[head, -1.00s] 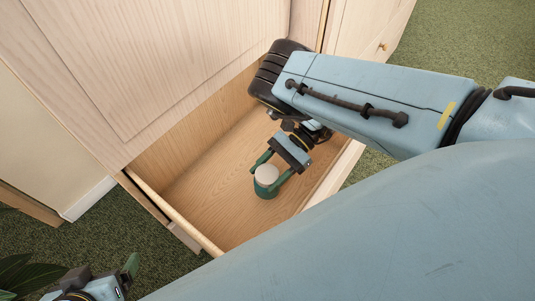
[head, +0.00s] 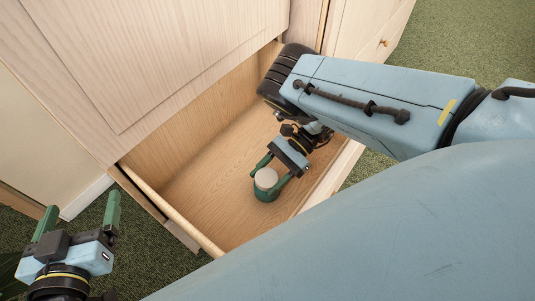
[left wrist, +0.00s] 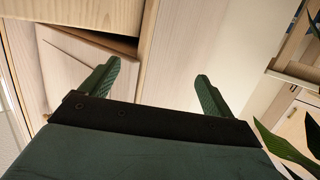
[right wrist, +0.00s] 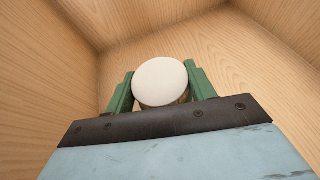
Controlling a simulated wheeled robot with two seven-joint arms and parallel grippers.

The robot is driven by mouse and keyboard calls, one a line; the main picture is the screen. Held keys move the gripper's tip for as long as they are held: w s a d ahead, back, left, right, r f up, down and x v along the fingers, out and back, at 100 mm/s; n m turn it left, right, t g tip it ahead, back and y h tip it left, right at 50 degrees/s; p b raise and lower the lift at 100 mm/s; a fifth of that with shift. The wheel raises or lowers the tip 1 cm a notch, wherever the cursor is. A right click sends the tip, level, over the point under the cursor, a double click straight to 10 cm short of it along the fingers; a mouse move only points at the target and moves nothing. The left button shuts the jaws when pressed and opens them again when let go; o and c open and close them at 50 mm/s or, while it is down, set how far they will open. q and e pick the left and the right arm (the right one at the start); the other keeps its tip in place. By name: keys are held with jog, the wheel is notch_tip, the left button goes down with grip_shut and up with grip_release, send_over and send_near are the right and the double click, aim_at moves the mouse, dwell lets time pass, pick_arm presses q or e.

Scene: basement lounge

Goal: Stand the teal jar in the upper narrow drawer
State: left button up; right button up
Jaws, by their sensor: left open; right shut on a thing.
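The teal jar (head: 266,187) with a pale round lid is upright inside the open wooden drawer (head: 215,195). My right gripper (head: 269,177) is shut on it, one finger on each side. In the right wrist view the jar's pale lid (right wrist: 160,81) shows between the fingers (right wrist: 162,90), with bare wood around it. I cannot tell whether the jar's base touches the drawer floor. My left gripper (head: 80,215) is open and empty, outside the drawer to its left. Its spread fingers (left wrist: 155,88) also show in the left wrist view, in front of the cabinet.
The pale wood cabinet front (head: 150,60) rises behind the drawer. The drawer's front rail (head: 170,210) lies between the jar and my left gripper. My right arm reaches over the drawer's right side. A green plant (left wrist: 285,145) shows in the left wrist view.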

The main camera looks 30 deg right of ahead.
pick_arm(q)
jog(key=shift+r, duration=0.1)
pick_arm(e)
jog(key=shift+f, duration=0.1)
jog(key=o, duration=1)
pick_arm(q)
jog(key=shift+d+r, duration=0.1)
pick_arm(e)
jog(key=shift+r, duration=0.2)
pick_arm(q)
jog(key=s+a+f+g+y+p, duration=0.1)
jog(key=s+a+f+g, duration=0.1)
jog(key=f, duration=0.4)
jog(key=shift+s+a+f+g+p, duration=0.2)
jog(key=shift+s+g+p, duration=0.15)
jog(key=shift+s+g, duration=0.65)
pick_arm(e)
jog(key=v, duration=0.7)
jog(key=shift+d, duration=0.3)
pick_arm(q)
jog(key=shift+w, duration=0.25)
